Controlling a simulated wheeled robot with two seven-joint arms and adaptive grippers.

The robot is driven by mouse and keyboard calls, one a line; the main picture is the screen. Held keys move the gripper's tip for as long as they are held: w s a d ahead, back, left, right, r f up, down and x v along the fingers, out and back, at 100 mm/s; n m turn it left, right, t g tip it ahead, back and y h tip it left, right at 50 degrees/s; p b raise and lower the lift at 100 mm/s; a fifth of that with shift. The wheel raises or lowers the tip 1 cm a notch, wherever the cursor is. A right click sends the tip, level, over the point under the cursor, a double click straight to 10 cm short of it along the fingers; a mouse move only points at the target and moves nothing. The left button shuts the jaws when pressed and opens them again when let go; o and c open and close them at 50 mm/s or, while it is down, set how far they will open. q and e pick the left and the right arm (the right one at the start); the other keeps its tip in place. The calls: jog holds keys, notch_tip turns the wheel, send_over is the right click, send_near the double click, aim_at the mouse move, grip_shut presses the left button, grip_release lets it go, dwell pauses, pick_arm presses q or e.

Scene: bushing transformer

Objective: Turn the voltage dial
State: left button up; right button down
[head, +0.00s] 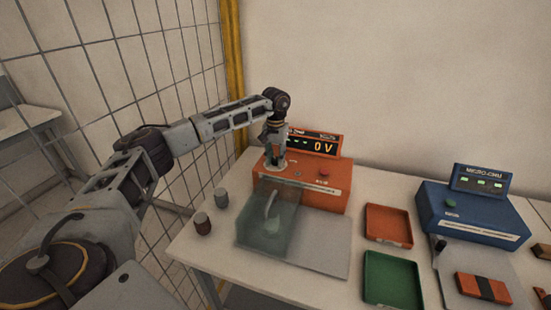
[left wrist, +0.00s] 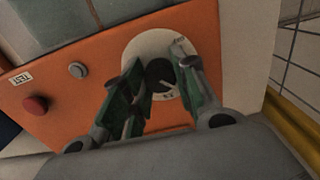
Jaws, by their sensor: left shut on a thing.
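The voltage dial (left wrist: 159,75) is a dark round knob on a pale round scale plate on the orange tester's top, seen in the left wrist view. My left gripper (left wrist: 163,80) has its fingers on either side of the knob and is shut on it. In the head view my left gripper (head: 274,160) reaches down onto the back left of the orange tester (head: 318,190) and hides the dial. The tester's display (head: 322,147) reads 0 V. My right gripper is not in view.
A red button (head: 323,172) sits on the tester's top, right of the gripper. A clear cover (head: 268,222) with a handle stands in front. Orange (head: 388,225) and green (head: 392,281) trays and a blue tester (head: 472,213) are on the right.

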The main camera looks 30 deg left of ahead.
aim_at(275, 159)
pick_arm(q)
jog(key=shift+r, duration=0.1)
jog(key=o, duration=1)
jog(key=shift+r, duration=5.95)
